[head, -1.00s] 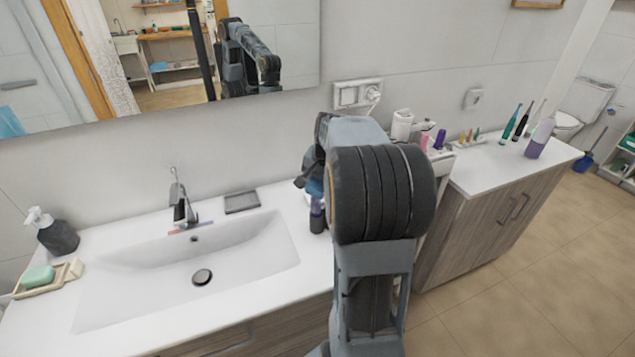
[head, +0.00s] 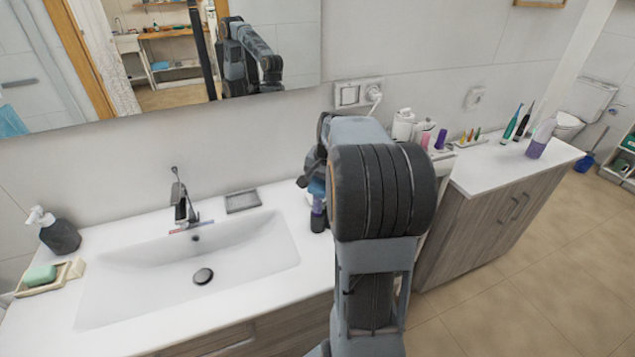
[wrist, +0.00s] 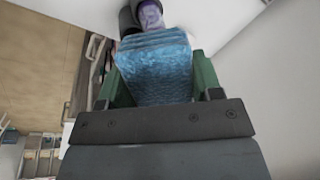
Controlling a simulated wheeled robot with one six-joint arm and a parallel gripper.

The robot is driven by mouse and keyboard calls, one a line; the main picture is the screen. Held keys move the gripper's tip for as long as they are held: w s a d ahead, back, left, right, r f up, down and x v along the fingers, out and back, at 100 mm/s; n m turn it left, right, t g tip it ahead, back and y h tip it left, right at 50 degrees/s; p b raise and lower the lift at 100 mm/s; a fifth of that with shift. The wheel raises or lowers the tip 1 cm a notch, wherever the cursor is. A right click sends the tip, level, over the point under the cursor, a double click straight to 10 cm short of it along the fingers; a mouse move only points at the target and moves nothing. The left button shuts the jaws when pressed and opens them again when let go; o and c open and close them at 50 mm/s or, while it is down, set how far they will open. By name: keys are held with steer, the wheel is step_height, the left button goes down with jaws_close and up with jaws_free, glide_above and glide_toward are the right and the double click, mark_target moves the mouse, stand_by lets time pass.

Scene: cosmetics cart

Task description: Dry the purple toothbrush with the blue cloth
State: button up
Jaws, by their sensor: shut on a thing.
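My gripper (wrist: 160,78) is shut on the blue cloth (wrist: 158,62), which lies folded between its green fingers in the wrist view. In the head view the cloth (head: 316,188) shows as a small blue patch beside my arm, over the counter right of the sink. Just beyond the cloth is a dark cylindrical thing with a purple patterned part (wrist: 151,14); it also shows below the cloth in the head view (head: 318,214). I cannot tell whether the cloth touches it. I cannot make out a purple toothbrush for certain; my arm hides part of this area.
The sink (head: 240,255) is empty, with a tap (head: 181,200) and a grey soap dish (head: 243,201) behind it. A soap dispenser (head: 59,234) and a green soap bar (head: 40,275) stand left. Upright toothbrushes (head: 512,122) and a purple-and-white bottle (head: 540,140) stand on the right counter.

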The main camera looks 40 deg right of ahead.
steer(key=shift+w+a+f, duration=0.1)
steer(key=shift+a+f, duration=0.05)
steer(key=shift+a, duration=0.4)
steer(key=shift+w+a+f, duration=0.1)
steer(key=shift+a+f, duration=0.05)
steer(key=shift+a, duration=0.4)
steer(key=shift+s+d+r, duration=0.1)
steer(key=shift+s+d, duration=0.05)
steer(key=shift+d, duration=0.4)
steer(key=shift+s+d+r, duration=0.1)
steer(key=shift+d, duration=0.4)
steer(key=shift+w+a+r, duration=0.1)
steer(key=shift+w+a, duration=0.1)
steer(key=shift+a, duration=0.3)
steer(key=shift+w+a, duration=0.1)
steer(key=shift+a, duration=0.4)
steer(key=shift+d+f, duration=0.2)
steer(key=shift+d, duration=0.35)
steer(key=shift+s+d+r+p, duration=0.2)
steer(key=shift+s+d+p, duration=0.15)
steer(key=shift+d, duration=0.2)
step_height(320, 180, up, 7)
steer(key=p, duration=0.5)
steer(key=shift+w, duration=0.1)
steer(key=shift+f, duration=0.1)
